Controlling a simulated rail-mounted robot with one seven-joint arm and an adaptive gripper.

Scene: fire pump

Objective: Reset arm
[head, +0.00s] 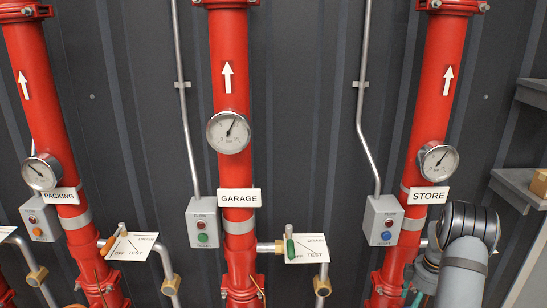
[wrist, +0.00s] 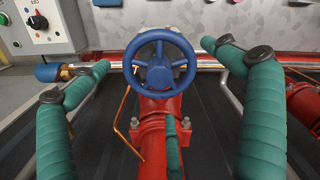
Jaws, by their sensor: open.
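My gripper (wrist: 155,62) is open in the wrist view. Its teal fingers stand wide apart at left and right, and a third finger shows at bottom middle. Nothing is between them in their grasp. A blue handwheel (wrist: 161,62) on a red valve body (wrist: 155,125) lies beyond the fingers, between them in the picture; I cannot tell the exact gap. In the head view, my grey arm is at the lower right, in front of the STORE pipe's lower part, with a bit of teal beside it. The fingertips are not clear there.
Red pipes labelled PACKING (head: 59,196), GARAGE (head: 239,198) and STORE (head: 428,196) carry round gauges. Grey button boxes (head: 202,222) and OFF/TEST/DRAIN plates (head: 307,248) sit beside them. Shelves (head: 518,190) stand at right. A control panel (wrist: 40,25) is at upper left in the wrist view.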

